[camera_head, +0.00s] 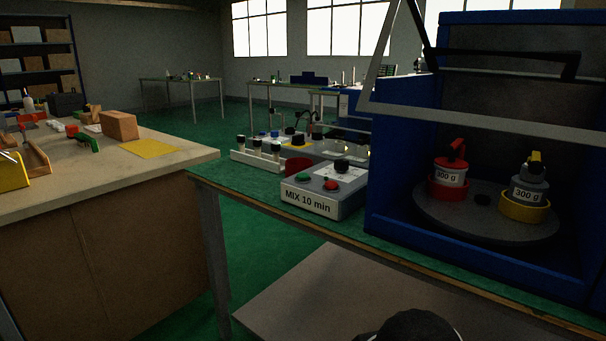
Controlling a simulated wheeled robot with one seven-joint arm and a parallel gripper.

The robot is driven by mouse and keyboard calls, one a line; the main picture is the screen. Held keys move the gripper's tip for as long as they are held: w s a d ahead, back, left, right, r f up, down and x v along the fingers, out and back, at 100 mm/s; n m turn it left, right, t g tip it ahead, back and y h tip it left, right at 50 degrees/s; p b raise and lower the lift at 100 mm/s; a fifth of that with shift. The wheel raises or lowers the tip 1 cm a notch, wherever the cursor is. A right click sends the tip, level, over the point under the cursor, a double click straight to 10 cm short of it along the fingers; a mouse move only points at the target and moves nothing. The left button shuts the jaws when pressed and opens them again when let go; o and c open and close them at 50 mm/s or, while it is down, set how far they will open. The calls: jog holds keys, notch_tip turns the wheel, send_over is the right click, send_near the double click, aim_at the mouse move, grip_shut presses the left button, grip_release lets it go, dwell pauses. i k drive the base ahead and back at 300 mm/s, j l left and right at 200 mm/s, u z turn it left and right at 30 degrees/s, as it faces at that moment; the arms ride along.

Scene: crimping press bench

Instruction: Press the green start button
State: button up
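The green start button (303,178) sits on top of a grey control box (350,196), at the left of its sloped face. The box front carries the label "MIX 10 min". A red button (331,185) is to the right of the green one, and a black knob (341,167) sits on a white plate behind them. Nothing covers the green button. My gripper is not in view. A dark rounded part shows at the bottom edge, probably part of my arm.
A blue machine (400,150) stands right of the box, its grey-framed cover (480,122) raised. Inside, a red-based jar (450,175) and a yellow-based jar (528,190) sit on a round plate. A rack of vials (257,160) stands behind-left. A wooden bench (190,161) is left.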

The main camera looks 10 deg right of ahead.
aim_at(302, 177)
jog(key=j+z, duration=0.15)
jog(key=z, duration=0.25)
jog(key=j+z, duration=0.15)
jog(key=z, duration=0.25)
jog(key=j+z, duration=0.2)
jog(key=z, duration=0.2)
jog(key=j+z, duration=0.15)
jog(key=z, duration=0.25)
jog(key=k+j+z, duration=0.15)
jog(key=j, duration=0.25)
jog(key=k+j+z, duration=0.1)
jog(key=j, duration=0.3)
jog(key=k+j+z, duration=0.15)
jog(key=j, duration=0.25)
jog(key=k+j+z, duration=0.1)
jog(key=j, duration=0.25)
jog(key=k+j+z, duration=0.15)
jog(key=k+j, duration=0.1)
jog(key=j, duration=0.1)
